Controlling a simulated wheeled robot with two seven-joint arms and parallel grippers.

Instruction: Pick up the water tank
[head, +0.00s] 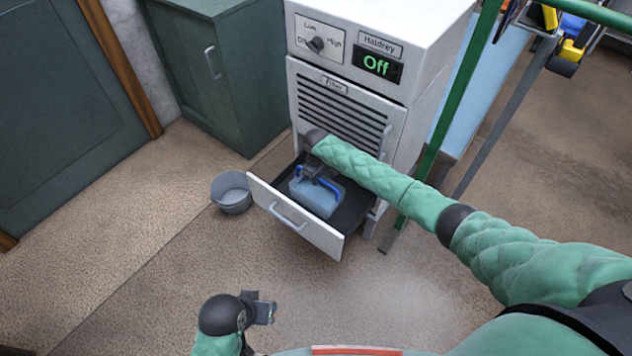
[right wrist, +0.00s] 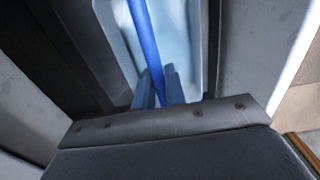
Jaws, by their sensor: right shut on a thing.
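The water tank (head: 316,198) is a pale blue, see-through box with a dark blue handle (head: 327,187). It sits inside the pulled-out drawer (head: 345,222) at the bottom of the white machine. My right gripper (head: 308,176) reaches down into the drawer over the tank. In the right wrist view, its two fingers (right wrist: 160,88) are shut on the blue handle, with the tank (right wrist: 180,45) behind it. The forearm hides part of the drawer's back. My left gripper (head: 266,307) is over the carpet at the lower left, away from the tank; its jaw opening is unclear.
The white machine (head: 345,70) shows "Off" on its display. A grey bucket (head: 232,194) stands on the floor left of the drawer. A dark green cabinet (head: 225,75) is behind it. A green metal post (head: 451,110) rises at right. Carpet in front is clear.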

